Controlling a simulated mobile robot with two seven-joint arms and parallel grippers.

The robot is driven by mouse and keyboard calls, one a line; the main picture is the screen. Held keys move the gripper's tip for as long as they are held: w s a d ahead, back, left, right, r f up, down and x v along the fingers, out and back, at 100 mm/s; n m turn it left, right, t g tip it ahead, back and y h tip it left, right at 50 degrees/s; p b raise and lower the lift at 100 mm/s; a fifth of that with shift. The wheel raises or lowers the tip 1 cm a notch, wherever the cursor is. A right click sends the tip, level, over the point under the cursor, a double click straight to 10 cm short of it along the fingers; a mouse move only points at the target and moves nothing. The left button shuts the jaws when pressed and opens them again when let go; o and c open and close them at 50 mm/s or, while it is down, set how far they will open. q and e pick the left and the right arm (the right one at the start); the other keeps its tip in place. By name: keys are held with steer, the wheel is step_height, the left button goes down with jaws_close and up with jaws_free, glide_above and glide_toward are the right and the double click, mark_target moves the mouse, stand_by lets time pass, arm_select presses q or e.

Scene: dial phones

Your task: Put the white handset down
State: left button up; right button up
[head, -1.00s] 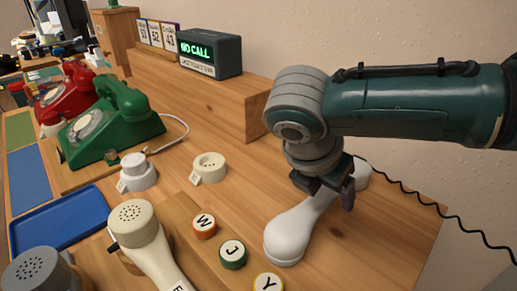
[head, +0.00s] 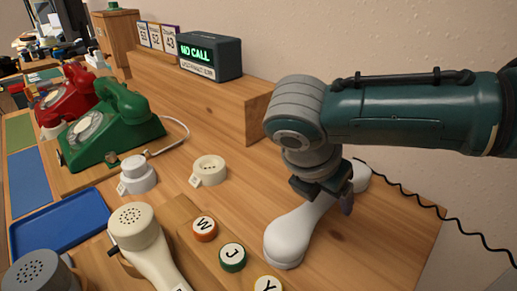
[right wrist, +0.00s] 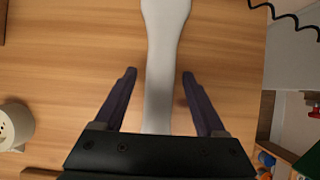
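The white handset (head: 290,235) lies on the wooden desk in the head view, its near end towards the front and its far end by the black coiled cord. My right gripper (head: 328,195) is over the handset's middle and hides part of it. In the right wrist view, the handset (right wrist: 160,60) runs between the two dark fingers of my right gripper (right wrist: 158,75). There is a clear gap on each side, so the gripper is open. My left gripper is not in view.
A cream handset (head: 138,228) stands left of round lettered buttons, including the green J (head: 233,257). Green (head: 110,130) and red (head: 62,98) dial phones stand at the left. A blue tray (head: 60,222) is at the front left. The black cord (head: 420,205) runs right. A NO CALL display (head: 210,54) sits on the shelf.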

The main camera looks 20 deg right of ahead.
jaws_close()
stand_by(0.3)
stand_by(0.3)
